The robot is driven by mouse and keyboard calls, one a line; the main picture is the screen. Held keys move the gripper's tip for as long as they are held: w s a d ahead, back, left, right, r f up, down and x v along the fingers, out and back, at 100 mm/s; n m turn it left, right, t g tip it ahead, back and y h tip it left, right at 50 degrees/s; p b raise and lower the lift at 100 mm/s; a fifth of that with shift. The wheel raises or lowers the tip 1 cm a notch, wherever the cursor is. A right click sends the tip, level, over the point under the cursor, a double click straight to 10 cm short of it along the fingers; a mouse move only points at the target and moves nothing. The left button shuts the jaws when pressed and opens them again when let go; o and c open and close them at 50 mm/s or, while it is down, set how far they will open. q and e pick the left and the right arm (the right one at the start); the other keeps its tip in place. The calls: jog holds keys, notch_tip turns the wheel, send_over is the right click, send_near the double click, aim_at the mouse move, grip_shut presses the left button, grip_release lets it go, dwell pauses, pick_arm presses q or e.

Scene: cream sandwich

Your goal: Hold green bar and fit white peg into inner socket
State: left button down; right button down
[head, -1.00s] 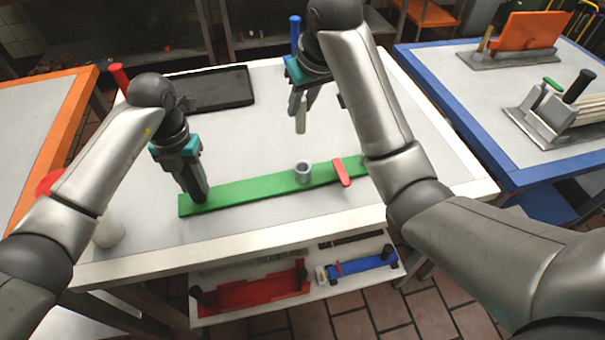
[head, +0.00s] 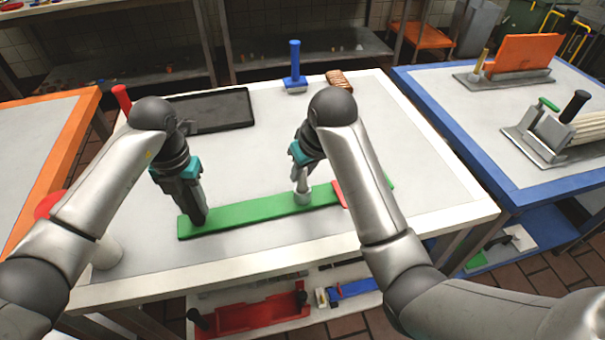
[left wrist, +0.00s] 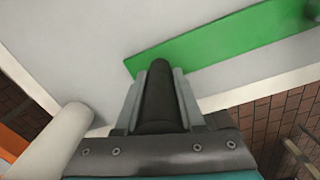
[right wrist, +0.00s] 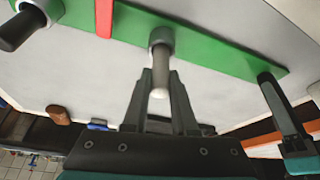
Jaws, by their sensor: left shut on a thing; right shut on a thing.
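The green bar (head: 250,211) lies flat along the front of the white table. My left gripper (head: 196,214) is shut on the black handle (left wrist: 157,98) at the bar's left end. My right gripper (right wrist: 160,80) is shut on the white peg (head: 301,181), which stands roughly upright over the grey inner socket (head: 303,197). In the right wrist view the peg's far end (right wrist: 160,60) meets the ring of the socket (right wrist: 161,38) and appears to enter it; how deep is hidden. A red strip (right wrist: 104,16) crosses the bar beside the socket.
A black tray (head: 215,112) lies at the back left. A blue-handled tool (head: 294,70) and a brown block (head: 339,79) stand at the back edge. A white cylinder (head: 107,253) stands at the front left. My right forearm hides the bar's right part in the head view.

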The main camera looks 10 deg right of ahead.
jog(key=shift+f, duration=0.65)
jog(key=shift+f, duration=0.2)
jog(key=c, duration=0.7)
grip_release()
jog(key=shift+r, duration=0.1)
jog(key=v, duration=1.2)
